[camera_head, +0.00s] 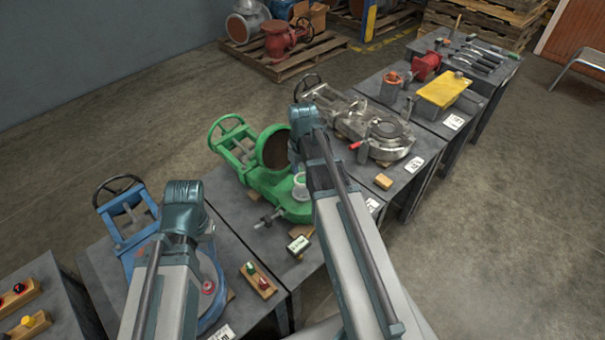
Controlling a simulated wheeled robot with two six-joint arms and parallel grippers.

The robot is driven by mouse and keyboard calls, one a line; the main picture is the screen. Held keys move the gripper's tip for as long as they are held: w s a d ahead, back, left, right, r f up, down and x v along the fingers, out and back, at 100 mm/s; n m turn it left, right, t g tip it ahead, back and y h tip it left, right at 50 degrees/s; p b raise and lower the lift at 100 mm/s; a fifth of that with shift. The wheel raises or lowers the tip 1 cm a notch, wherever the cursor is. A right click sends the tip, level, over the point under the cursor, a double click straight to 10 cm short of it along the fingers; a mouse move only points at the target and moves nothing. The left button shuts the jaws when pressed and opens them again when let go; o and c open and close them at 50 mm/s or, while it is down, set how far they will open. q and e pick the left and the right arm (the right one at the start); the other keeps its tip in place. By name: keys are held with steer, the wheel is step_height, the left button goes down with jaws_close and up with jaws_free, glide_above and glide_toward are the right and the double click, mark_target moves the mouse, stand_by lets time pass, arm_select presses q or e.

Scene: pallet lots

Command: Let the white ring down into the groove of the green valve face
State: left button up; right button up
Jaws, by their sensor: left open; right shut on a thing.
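The green valve (276,185) lies on the middle table. Its flat round face is mostly hidden behind my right forearm. My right gripper (303,178) is over that valve, shut on what appears to be the white ring. Only a small pale white piece (300,187) shows there beside the arm, so its full shape and whether it touches the groove cannot be told. My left gripper (205,265) is open over the blue valve (131,240), its fingers largely hidden by the arm.
A small wooden block with green and red knobs (260,280) and a small display box (298,245) sit near the front. A silver valve (385,135) and yellow-lidded box (444,88) stand further right. Pallets with a red valve (285,40) stand behind. The floor between is clear.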

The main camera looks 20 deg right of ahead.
mark_target(210, 269)
arm_select(q)
steer(key=shift+f+b, duration=1.8)
steer(key=shift+f, duration=0.35)
arm_select(e)
steer(key=shift+f, duration=2.15)
arm_select(q)
steer(key=shift+f+b, duration=0.5)
arm_select(e)
steer(key=shift+f, duration=0.5)
arm_select(q)
steer(key=shift+s+f+b, duration=0.2)
steer(key=shift+f+b, duration=0.1)
steer(key=shift+b, duration=0.15)
arm_select(e)
steer(key=shift+s+f, duration=0.15)
steer(key=shift+f, duration=0.15)
arm_select(q)
steer(key=shift+s+f, duration=0.1)
steer(key=shift+s, duration=0.1)
arm_select(e)
steer(key=shift+s+d+f, duration=0.1)
steer(key=shift+s, duration=0.05)
arm_select(q)
steer(key=shift+w+a+r, duration=0.1)
steer(key=shift+r, duration=0.15)
arm_select(e)
steer(key=shift+r, duration=0.25)
